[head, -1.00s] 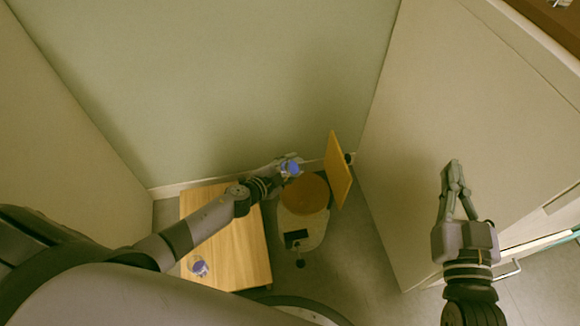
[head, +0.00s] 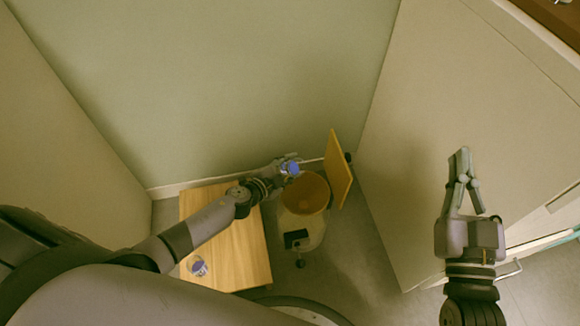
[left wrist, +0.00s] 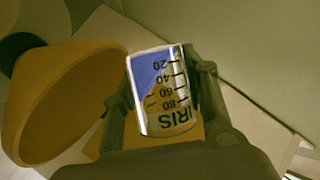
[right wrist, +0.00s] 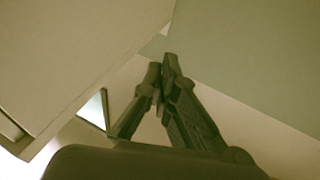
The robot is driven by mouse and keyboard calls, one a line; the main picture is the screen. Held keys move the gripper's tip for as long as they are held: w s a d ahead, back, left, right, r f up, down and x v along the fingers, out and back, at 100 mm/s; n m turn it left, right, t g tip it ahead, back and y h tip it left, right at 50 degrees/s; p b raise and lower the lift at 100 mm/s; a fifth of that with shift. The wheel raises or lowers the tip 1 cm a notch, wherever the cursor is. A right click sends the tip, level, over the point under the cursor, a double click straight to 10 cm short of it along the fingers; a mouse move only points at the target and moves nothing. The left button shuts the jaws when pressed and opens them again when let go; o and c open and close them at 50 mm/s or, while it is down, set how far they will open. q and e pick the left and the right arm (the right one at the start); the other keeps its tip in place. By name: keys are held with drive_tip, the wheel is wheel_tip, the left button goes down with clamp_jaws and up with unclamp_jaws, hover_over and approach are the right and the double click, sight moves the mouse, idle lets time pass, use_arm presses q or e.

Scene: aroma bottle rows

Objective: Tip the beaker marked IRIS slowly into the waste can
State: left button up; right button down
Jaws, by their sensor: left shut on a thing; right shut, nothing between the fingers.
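The clear beaker (left wrist: 163,95) carries the mark IRIS, upside down in the left wrist view, and holds blue liquid. The liquid's edge runs slanted across the scale, so the beaker is tilted. My left gripper (head: 284,167) is shut around the beaker's sides. In the head view the blue of the beaker (head: 293,169) shows at the upper left edge of the waste can's opening. The waste can (head: 307,194) has an orange inside, which also shows in the left wrist view (left wrist: 65,100). My right gripper (head: 461,152) is shut and empty, far to the right.
The can's orange lid (head: 338,170) stands upright on its right side. A second beaker with blue in it (head: 198,266) stands on a low wooden table (head: 235,245) left of the can. Walls close in behind, and a pale panel (head: 440,110) stands at the right.

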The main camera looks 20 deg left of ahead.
use_arm(q)
drive_tip(key=shift+r+m+b, duration=0.1)
drive_tip(key=shift+m+b, duration=0.2)
drive_tip(key=shift+r+m+t+y, duration=0.4)
drive_tip(key=shift+m+y, duration=0.1)
drive_tip(key=shift+m, duration=0.1)
drive_tip(key=shift+r+m+t, duration=0.2)
drive_tip(key=shift+m+t, duration=0.1)
drive_tip(key=shift+m, duration=0.1)
drive_tip(key=shift+f+b, duration=0.15)
drive_tip(key=shift+b, duration=0.5)
drive_tip(key=shift+m, duration=0.3)
use_arm(e)
drive_tip(key=s+r+t+y, duration=0.2)
drive_tip(key=s+r+t, duration=0.2)
drive_tip(key=r, duration=0.4)
drive_tip(key=shift+s+r+t, duration=0.15)
drive_tip(key=shift+s+t, duration=0.25)
drive_tip(key=shift+t, duration=0.5)
drive_tip(key=shift+s, duration=0.1)
